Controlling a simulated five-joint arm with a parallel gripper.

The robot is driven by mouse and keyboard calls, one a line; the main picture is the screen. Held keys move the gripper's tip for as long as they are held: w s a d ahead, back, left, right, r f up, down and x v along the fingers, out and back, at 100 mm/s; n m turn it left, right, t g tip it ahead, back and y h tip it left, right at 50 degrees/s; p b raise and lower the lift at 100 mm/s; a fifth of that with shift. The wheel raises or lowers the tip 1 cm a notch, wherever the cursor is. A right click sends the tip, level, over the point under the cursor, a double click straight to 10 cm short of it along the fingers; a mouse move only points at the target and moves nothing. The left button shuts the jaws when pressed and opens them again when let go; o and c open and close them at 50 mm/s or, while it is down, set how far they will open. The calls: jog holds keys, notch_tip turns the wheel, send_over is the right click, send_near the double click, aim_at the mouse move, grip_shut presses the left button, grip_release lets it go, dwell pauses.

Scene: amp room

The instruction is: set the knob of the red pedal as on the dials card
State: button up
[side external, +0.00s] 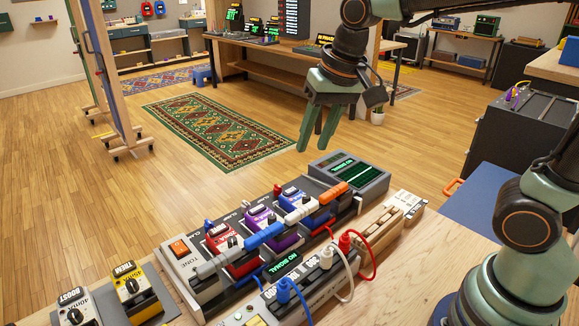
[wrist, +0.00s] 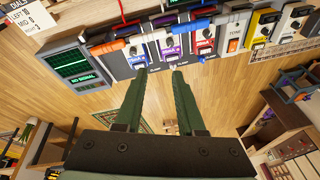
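The red pedal (side external: 220,238) is clamped in the pedalboard row at the left of the purple pedal (side external: 258,216); its dark knob is small and its setting is not readable. In the wrist view the red pedal (wrist: 205,42) is right of the purple pedal (wrist: 170,48). The dials card (side external: 408,202) stands at the board's right end. The card (wrist: 28,18) is cut off at the wrist view's top left, with small text about left, mid and right that I cannot read surely. My gripper (side external: 312,142) is open and empty, in the air beyond the board.
A blue pedal (side external: 297,204) sits right of the purple one. A grey screen unit (side external: 352,178) stands at the row's right end. Blue, white and red cables (side external: 352,240) rise in front. Yellow and white pedals (side external: 132,288) stand at left. Air around my gripper is free.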

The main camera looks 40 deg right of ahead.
jog(key=w+a+f+m+g, duration=0.2)
jog(key=w+a+f, duration=0.1)
jog(key=w+a, duration=0.25)
jog(key=m+g, duration=0.1)
jog(key=m, duration=0.2)
send_near(233, 238)
jog(key=shift+h, duration=0.3)
jog(key=f, duration=0.8)
jog(key=shift+w+a+f, duration=0.15)
jog(key=shift+a+f, duration=0.15)
jog(key=shift+f, duration=0.05)
grip_shut()
